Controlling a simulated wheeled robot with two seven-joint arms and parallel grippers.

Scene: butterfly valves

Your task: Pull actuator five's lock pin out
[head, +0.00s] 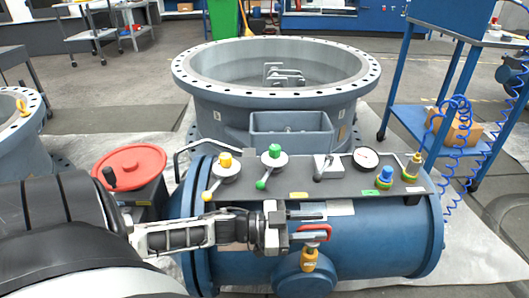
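A blue cylindrical actuator (370,240) lies across the front in the head view, with a grey panel on top. A red looped handle (318,229), which looks like the lock pin's, is on its front side, with an orange-yellow piece (309,260) hanging below it. My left gripper (312,227) reaches in from the left with its fingers pointing right. Its fingers are apart, one above and one across the red handle's lower part. I cannot tell whether they touch it. The pin's shaft is hidden. My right gripper is not in view.
The panel carries a yellow-knobbed lever (224,160), a green-knobbed lever (274,152), a small switch (326,167), a gauge (365,158) and blue and yellow fittings. A red handwheel (130,165) stands left. A large flanged valve ring (278,93) is behind. A blue cart (400,119) stands right.

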